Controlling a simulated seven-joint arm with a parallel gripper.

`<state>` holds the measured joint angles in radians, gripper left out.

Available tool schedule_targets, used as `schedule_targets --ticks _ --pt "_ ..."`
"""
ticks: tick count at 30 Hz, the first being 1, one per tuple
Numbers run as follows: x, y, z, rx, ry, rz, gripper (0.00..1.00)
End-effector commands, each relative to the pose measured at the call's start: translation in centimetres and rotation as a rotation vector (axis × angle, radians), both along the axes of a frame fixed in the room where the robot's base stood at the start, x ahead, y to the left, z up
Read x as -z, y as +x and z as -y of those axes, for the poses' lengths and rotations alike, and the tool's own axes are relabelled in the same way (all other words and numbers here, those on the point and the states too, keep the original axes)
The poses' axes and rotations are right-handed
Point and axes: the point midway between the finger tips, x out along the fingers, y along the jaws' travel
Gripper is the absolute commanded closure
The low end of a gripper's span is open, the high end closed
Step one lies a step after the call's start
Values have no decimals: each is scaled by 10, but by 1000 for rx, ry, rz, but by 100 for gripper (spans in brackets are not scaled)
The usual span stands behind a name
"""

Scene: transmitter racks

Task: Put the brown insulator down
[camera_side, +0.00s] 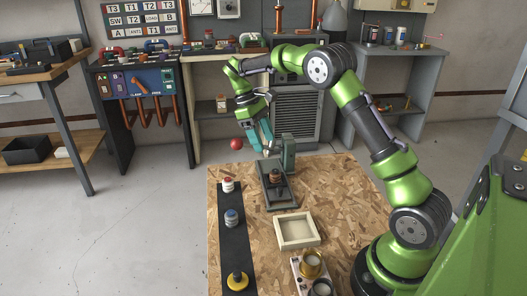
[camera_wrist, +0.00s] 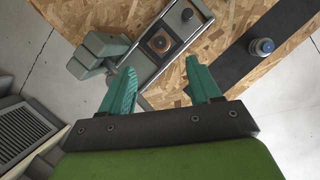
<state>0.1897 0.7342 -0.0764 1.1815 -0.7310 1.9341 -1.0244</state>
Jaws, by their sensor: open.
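The brown insulator (camera_side: 275,175) stands on a grey fixture (camera_side: 286,196) near the far edge of the board. My gripper (camera_side: 263,140) has teal fingers and is above and beyond the far edge of the board, just behind the fixture. In the wrist view my gripper (camera_wrist: 161,67) is open with nothing between its fingers, and the insulator shows ahead of the gap, apart from both fingertips.
A grey-green upright block (camera_side: 288,154) rises at the fixture's far end, close to my fingers. A black strip (camera_side: 236,250) at left carries red-white, blue (camera_side: 232,217) and yellow (camera_side: 238,282) insulators. An empty cream tray (camera_side: 297,230) and a box with cups (camera_side: 311,264) are nearer.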

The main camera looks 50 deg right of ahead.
Motion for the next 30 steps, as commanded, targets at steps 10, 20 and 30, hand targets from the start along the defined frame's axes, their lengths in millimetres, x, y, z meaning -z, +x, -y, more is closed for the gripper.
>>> schedule_targets --ticks 10,20,30 --pt "-37 4 -9 5 -1 40 38" --pt "-113 -61 -73 115 28 385 38" --pt "-130 -157 -142 355 171 773 38"
